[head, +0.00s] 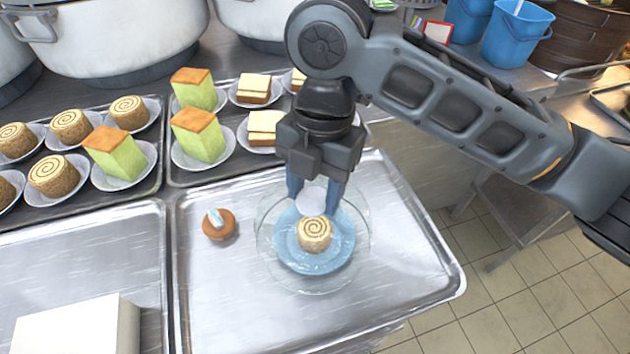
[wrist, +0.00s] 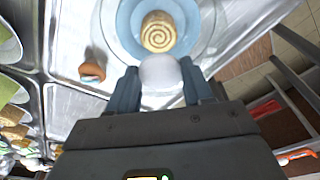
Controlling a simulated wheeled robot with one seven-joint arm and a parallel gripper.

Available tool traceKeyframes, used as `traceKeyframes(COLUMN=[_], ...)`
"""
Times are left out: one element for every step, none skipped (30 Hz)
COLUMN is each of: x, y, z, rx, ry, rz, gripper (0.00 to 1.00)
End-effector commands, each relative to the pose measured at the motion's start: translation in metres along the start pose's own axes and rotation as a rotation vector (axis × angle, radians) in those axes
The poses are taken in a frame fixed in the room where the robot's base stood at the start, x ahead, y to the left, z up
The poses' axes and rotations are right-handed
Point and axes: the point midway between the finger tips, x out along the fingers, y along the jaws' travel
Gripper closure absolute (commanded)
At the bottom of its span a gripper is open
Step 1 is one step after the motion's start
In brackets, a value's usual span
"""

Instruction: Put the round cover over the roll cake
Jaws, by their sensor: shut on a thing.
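The roll cake (head: 314,234), with a spiral top, stands on a round blue plate (head: 288,252) on the right metal tray. It also shows in the wrist view (wrist: 158,32). The round cover (head: 264,232) is clear, with a pale round knob (head: 311,201); its faint outline surrounds the cake and plate in the head view. My gripper (head: 314,197) is shut on the cover's knob, one blue-grey finger on each side, also seen in the wrist view (wrist: 160,90). I cannot tell whether the cover's rim rests on the tray or hangs just above it.
A small brown item with a pale blue top (head: 219,224) lies left of the plate on the same tray (head: 400,225). Trays of plated cakes (head: 125,160) stand behind and left. A white block (head: 80,326) sits front left. Large pots (head: 110,35) stand at the back.

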Motion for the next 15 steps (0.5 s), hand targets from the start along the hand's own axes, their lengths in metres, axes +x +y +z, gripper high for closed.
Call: traceKeyframes(x=[0.0048,0.0059,0.0070,0.0075,0.0078,0.0080,0.0080,0.0079,0.0077,0.0076,0.0076,0.0076,0.0076,0.0076,0.0076], y=[-0.0001,0.0000,0.0000,0.0000,0.0000,0.0000,0.0000,0.0000,0.0000,0.0000,0.0000,0.0000,0.0000,0.0000,0.0000], z=[0.0009,0.0011,0.0014,0.0015,0.0016,0.0017,0.0017,0.0017,0.0016,0.0016,0.0016,0.0016,0.0015,0.0015,0.0015], rx=[0.001,0.001,0.001,0.001,0.001,0.001,0.001,0.001,0.001,0.001,0.001,0.001,0.001,0.001,0.001], ry=[0.000,0.000,-0.001,-0.001,-0.001,-0.001,-0.001,-0.001,-0.001,-0.001,-0.001,-0.001,-0.001,-0.001,-0.001], rz=[0.000,0.000,0.000,0.000,0.000,0.000,0.000,0.000,0.000,0.000,0.000,0.000,0.000,0.000,0.000], gripper=[1.00,1.00,1.00,1.00,1.00,1.00,1.00,1.00,1.00,1.00,1.00,1.00,0.49,0.46,0.42])
